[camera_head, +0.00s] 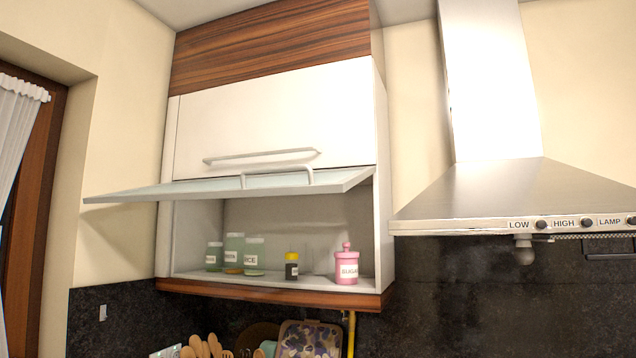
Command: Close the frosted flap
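The frosted flap (210,189) is on the lower part of a white wall cabinet. It is swung up and stands open, nearly level, jutting out from the cabinet front. Its pale bar handle (278,172) shows on the flap's outer face, near the middle of the picture. Below the flap the lower compartment (290,225) is exposed. My gripper is not in view.
Inside stand several jars, a yellow-lidded bottle (291,266) and a pink sugar jar (347,265). The white upper door (270,120) is shut. A steel range hood (510,195) is at the right. Utensils and a patterned board (310,340) are below.

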